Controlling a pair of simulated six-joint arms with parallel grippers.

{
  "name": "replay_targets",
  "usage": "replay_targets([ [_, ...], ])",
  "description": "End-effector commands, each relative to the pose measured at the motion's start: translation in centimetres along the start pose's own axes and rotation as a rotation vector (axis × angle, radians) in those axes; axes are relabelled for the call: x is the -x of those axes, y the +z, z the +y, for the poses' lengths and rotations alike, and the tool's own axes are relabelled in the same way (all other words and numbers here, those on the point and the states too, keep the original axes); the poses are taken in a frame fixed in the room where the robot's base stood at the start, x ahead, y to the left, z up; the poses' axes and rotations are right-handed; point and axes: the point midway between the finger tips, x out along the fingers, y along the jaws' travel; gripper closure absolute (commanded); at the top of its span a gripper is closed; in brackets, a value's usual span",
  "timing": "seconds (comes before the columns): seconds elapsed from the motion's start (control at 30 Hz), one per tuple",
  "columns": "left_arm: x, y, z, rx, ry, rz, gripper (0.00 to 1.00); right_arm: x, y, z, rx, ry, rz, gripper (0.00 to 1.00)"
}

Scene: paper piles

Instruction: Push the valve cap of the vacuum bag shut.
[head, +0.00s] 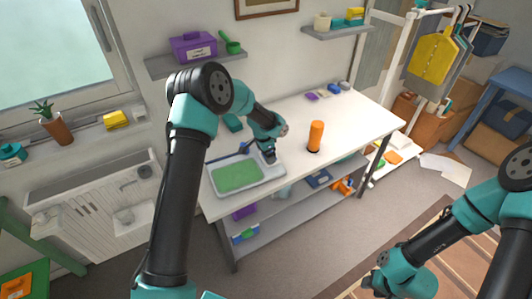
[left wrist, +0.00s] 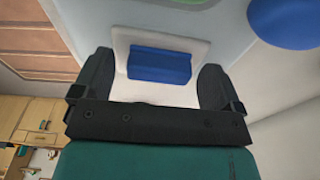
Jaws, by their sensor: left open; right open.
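The vacuum bag (head: 272,172) looks like a flat pale grey, rounded rectangle with a green area, at the left front of the white table. In the left wrist view, the bag's pale surface (left wrist: 228,22) carries a white patch with a blue block, apparently the valve cap (left wrist: 158,66). My left gripper (head: 269,155) is over the bag's right back part. It is open, and its fingers (left wrist: 152,78) appear on either side of the white patch. Whether the cap is shut cannot be told. My right gripper (head: 374,284) is open and empty at the lower right, away from the table.
An orange bottle (head: 316,134) stands on the table (head: 362,123) right of the bag. A blue round thing (left wrist: 284,20) lies beside the bag. Small items sit at the table's back. A shelf with a purple box (head: 193,47) hangs above. The table's right middle is clear.

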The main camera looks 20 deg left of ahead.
Motion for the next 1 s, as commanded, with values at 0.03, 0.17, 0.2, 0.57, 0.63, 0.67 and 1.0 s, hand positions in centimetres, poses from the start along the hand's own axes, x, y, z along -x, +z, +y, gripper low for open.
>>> replay_targets([
  [0.03, 0.0, 0.0, 0.0, 0.0, 0.0, 0.0, 0.08, 0.0, 0.0, 0.0, 0.0, 0.0, 0.0, 0.57],
  [0.17, 0.4, 0.0, 0.0, 0.0, 0.0, 0.0, 0.08, 0.0, 0.0, 0.0, 0.0, 0.0, 0.0, 0.57],
  [0.2, 0.7, 0.0, 0.0, 0.0, -0.001, 0.0, 0.08, 0.0, 0.0, 0.0, 0.0, 0.0, 0.0, 0.57],
  [0.57, 6.4, -0.1, 0.0, 0.0, -0.002, 0.002, 0.08, 0.0, 0.0, 0.0, 0.0, 0.0, 0.0, 0.57],
  [0.63, 7.7, -0.1, 0.0, 0.001, -0.002, 0.002, 0.08, 0.0, 0.0, 0.0, 0.0, 0.0, 0.0, 0.57],
  [0.67, 8.3, 0.0, 0.0, 0.001, -0.002, 0.002, 0.08, 0.0, 0.0, 0.0, 0.0, 0.0, 0.0, 0.57],
  [1.0, 14.7, -0.1, 0.0, -0.001, -0.002, 0.002, 0.08, 0.0, 0.0, 0.0, 0.0, 0.0, 0.0, 0.57],
])
